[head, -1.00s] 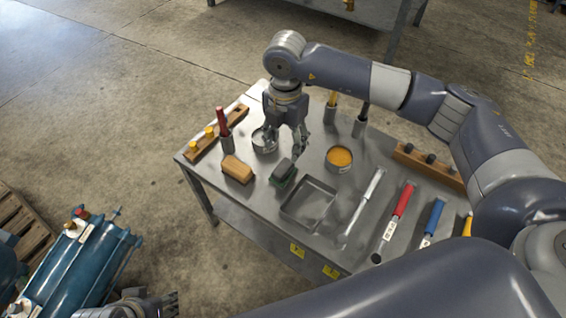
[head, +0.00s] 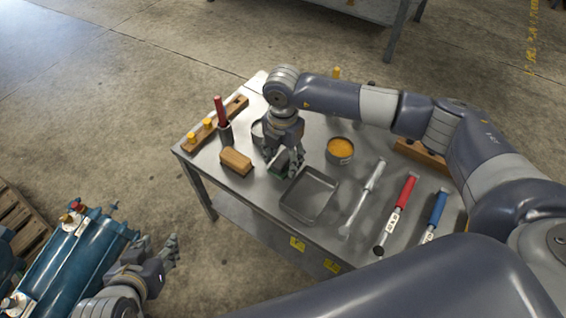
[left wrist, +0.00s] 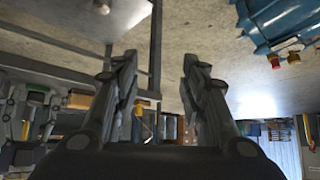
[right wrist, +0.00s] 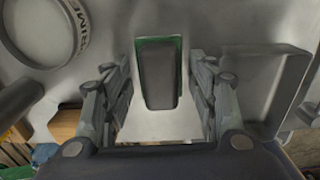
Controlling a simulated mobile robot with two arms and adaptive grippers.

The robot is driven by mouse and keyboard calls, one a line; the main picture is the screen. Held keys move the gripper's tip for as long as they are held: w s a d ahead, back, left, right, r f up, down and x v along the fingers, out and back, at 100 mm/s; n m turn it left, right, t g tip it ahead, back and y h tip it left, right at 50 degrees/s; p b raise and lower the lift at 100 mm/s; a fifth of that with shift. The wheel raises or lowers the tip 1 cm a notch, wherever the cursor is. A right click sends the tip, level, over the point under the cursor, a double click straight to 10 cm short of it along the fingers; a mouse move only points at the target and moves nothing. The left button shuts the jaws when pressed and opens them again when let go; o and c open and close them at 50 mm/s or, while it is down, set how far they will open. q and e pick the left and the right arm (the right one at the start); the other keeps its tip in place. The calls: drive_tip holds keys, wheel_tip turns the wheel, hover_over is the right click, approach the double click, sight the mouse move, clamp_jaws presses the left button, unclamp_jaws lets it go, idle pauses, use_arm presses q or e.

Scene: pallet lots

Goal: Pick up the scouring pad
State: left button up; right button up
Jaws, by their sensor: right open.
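The scouring pad, a green pad with a dark grey grip on top, lies on the metal table. It is mostly hidden by my right gripper (head: 283,165) in the head view. In the right wrist view the pad (right wrist: 158,75) lies between the two spread fingers of my right gripper (right wrist: 162,85), with a gap on each side. My left gripper (head: 168,256) hangs off the table at the lower left, beside the blue cylinders. Its fingers are apart and empty in the left wrist view (left wrist: 157,75).
A shallow metal tray (head: 290,208) is just right of the pad, and a tan wooden block (head: 236,161) is to its left. A tin of orange stuff (head: 340,150) stands behind. Red-handled (head: 403,192) and blue-handled (head: 436,210) tools lie at the right.

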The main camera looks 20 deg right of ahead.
sight(283, 158)
drive_tip(key=c, duration=1.2)
drive_tip(key=shift+c, duration=0.2)
drive_tip(key=shift+r, duration=0.35)
wheel_tip(283, 158, up, 8)
drive_tip(key=shift+r+p, duration=0.2)
drive_tip(key=shift+p, duration=0.9)
drive_tip(key=shift+r, duration=0.45)
drive_tip(key=o, duration=0.6)
use_arm(q)
drive_tip(key=s+a+f+g, duration=0.1)
drive_tip(key=s+g, duration=0.1)
drive_tip(key=s, duration=0.2)
drive_tip(key=s+a+f+g+y, duration=0.1)
drive_tip(key=s+a+f+g, duration=0.1)
drive_tip(key=s, duration=0.3)
drive_tip(key=shift+s+g, duration=0.2)
drive_tip(key=shift+g, duration=0.2)
use_arm(e)
drive_tip(key=c, duration=0.4)
